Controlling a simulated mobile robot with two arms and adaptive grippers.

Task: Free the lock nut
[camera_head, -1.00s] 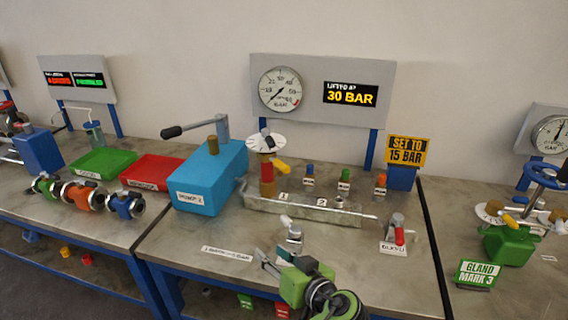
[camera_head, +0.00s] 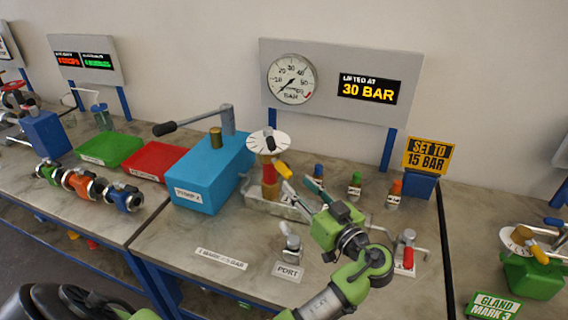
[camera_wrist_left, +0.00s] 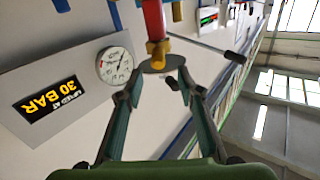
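A brass-coloured collar (camera_head: 267,160) sits under the disc; I cannot tell for sure which part is the lock nut. My left gripper (camera_head: 299,183) is open and empty, its teal fingers just right of and in front of the valve. In the left wrist view the fingers are well apart, and the disc (camera_wrist_left: 160,63), yellow-brass part (camera_wrist_left: 157,50) and red body (camera_wrist_left: 153,18) show beyond their tips. My right gripper is out of view.
A blue pump box (camera_head: 205,175) with a lever stands left of the valve. Small coloured plugs (camera_head: 356,184) stand behind my gripper. A gauge panel (camera_head: 335,110) rises behind.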

